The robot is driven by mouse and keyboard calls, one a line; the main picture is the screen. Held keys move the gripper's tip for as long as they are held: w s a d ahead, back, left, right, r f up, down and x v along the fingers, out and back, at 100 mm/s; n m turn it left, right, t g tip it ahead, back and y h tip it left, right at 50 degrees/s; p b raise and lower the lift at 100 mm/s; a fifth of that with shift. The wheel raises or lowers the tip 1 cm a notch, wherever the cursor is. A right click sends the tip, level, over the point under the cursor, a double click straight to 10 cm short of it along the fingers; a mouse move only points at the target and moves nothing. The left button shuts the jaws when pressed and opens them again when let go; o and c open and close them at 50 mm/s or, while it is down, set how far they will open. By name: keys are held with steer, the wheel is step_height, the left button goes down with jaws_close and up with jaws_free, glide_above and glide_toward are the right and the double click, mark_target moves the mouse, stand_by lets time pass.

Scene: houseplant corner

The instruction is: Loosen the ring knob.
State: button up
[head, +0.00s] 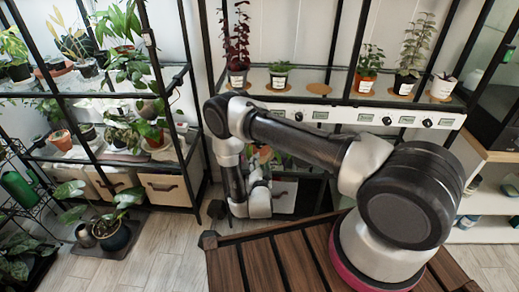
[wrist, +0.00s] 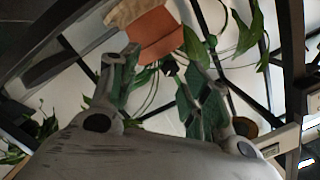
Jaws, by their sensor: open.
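A white panel (head: 345,114) runs along the front of the plant shelf in the head view. It carries labels and several small dark knobs, one of them left of centre (head: 299,116) and another further right (head: 387,121). I cannot tell which of them is the ring knob. My gripper (wrist: 158,75) is open and empty in the wrist view, with its two fingers apart. In the head view my arm bends down in front of the shelf, and its fingertips cannot be made out. No knob is clearly seen between the fingers.
Potted plants stand on cork mats (head: 319,88) above the panel. A terracotta pot (wrist: 150,32) and trailing leaves (wrist: 243,35) lie beyond my fingers in the wrist view. Black shelf posts (head: 357,50) stand close by.

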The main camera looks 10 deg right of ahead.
steer(key=w+d+r+t, duration=0.1)
steer(key=w+r, duration=0.1)
steer(key=w, duration=0.5)
steer(key=shift+w+d+m, duration=0.25)
steer(key=shift+w+m, duration=0.1)
steer(key=shift+m, duration=0.05)
steer(key=shift+c, duration=0.3)
steer(key=c, duration=1)
